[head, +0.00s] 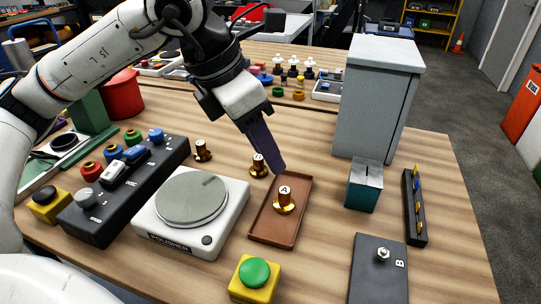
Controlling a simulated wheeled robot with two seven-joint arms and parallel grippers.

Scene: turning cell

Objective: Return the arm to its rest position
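My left arm (85,62) reaches in from the left, over the control box and the polisher. Its gripper (278,170) points down above the far end of a brown tray (264,229). The dark fingers show as one band, so I cannot tell whether they are open or shut, and nothing is visibly held. A brass piece marked A (285,198) stands upright in the tray. A second brass piece (259,166) stands just left of the fingertips, and I cannot tell whether they touch. A third (203,151) stands farther left. My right gripper is not in view.
Around the gripper are the white polisher (226,221), a black control box (78,222), a tall grey cabinet (372,110) and a teal slotted box (364,186). A green button (254,272), plate B (378,275) and a black rack (413,205) are nearer or rightward. Bare wood lies between them.

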